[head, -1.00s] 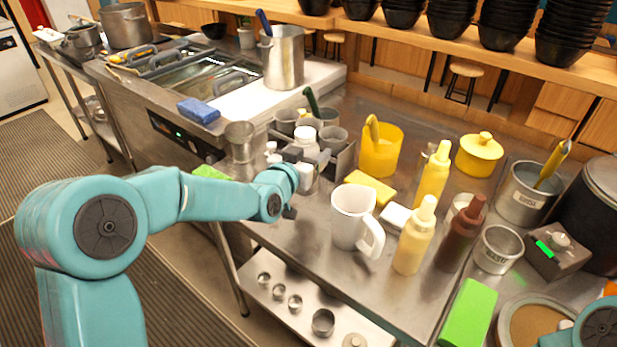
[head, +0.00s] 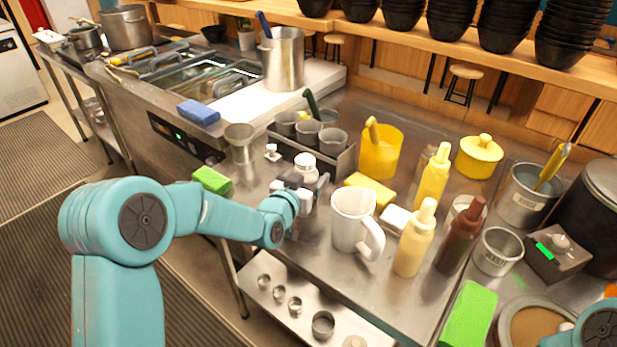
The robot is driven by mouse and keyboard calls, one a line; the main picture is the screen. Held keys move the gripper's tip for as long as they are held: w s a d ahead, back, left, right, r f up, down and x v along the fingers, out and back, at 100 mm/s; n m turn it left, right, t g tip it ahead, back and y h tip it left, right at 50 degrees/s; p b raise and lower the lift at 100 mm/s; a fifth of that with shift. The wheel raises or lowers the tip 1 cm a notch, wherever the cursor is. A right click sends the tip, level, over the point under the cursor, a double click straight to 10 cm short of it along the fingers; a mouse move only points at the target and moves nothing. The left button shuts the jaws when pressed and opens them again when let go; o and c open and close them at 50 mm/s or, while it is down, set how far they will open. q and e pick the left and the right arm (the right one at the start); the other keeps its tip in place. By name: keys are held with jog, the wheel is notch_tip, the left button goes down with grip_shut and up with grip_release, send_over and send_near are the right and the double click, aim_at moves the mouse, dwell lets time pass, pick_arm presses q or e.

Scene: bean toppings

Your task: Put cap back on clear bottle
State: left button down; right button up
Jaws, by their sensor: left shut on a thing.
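My left gripper (head: 306,187) is shut on a small whitish bottle (head: 305,163), which seems to be the clear bottle. It holds the bottle roughly upright near the table's left edge, in front of the grey cup rack. The bottle's lower part is hidden by the fingers, and I cannot tell whether it touches the table. A small white piece with a narrow top and wider base (head: 271,152), perhaps the cap, stands left of the bottle, apart from it. My right gripper is out of view.
A white mug (head: 352,222) stands right of the gripper, with a yellow block (head: 370,188) behind it. The rack (head: 342,165) with several metal cups is behind the bottle. A green sponge (head: 212,180) lies to the left. Squeeze bottles (head: 413,240) stand further right.

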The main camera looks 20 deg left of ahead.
pick_arm(q)
jog(key=shift+f, duration=0.1)
jog(key=shift+c, duration=0.6)
grip_release()
jog(key=shift+s, duration=0.2)
jog(key=b+v, duration=0.2)
jog(key=v, duration=0.9)
jog(key=shift+s, duration=0.3)
